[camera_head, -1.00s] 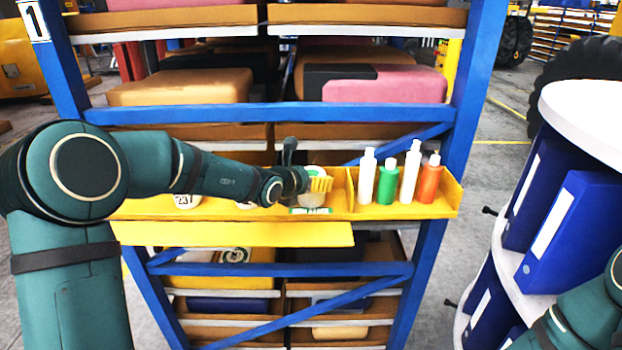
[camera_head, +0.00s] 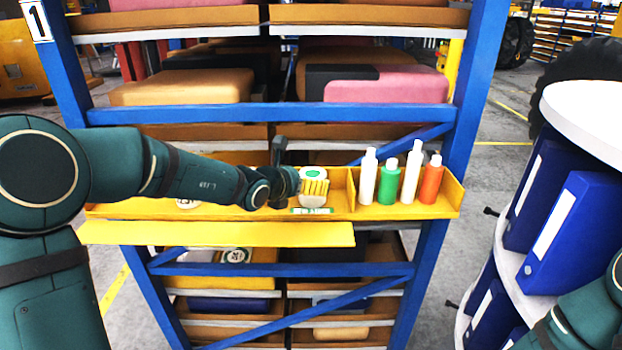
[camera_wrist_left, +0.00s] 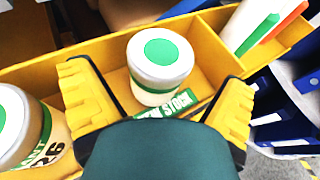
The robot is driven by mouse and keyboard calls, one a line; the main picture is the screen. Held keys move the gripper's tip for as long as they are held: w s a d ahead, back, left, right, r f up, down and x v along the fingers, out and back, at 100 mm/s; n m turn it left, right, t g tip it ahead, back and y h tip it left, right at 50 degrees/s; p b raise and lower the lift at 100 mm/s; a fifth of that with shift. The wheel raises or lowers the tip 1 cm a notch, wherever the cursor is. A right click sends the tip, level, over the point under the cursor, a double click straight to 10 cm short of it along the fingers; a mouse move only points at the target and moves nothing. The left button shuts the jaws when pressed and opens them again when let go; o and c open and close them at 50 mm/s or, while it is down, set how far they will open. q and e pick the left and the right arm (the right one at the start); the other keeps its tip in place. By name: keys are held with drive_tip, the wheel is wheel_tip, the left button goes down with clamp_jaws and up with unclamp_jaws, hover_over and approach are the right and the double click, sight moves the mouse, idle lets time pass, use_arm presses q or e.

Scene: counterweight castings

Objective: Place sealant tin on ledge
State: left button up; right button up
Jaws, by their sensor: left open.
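A white tin with a green disc on its lid (camera_head: 313,174) stands upright in a yellow tray compartment behind a green "STOCK" label. It also shows in the left wrist view (camera_wrist_left: 160,62). A second, similar tin (camera_wrist_left: 14,125) with a partly readable label stands to the left. The yellow ledge (camera_head: 215,234) runs below the tray's front and looks bare. My right gripper is out of view.
The yellow tray (camera_head: 450,205) is fixed to a blue rack. Several bottles, white, green (camera_head: 389,184) and orange (camera_head: 431,182), stand right of a divider. A blue beam (camera_head: 270,114) crosses above. A round shelf of blue binders (camera_head: 575,225) stands at right.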

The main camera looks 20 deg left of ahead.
use_arm(q)
drive_tip(key=v, duration=0.8)
drive_tip(key=shift+p, duration=0.35)
drive_tip(key=shift+w+d, duration=0.1)
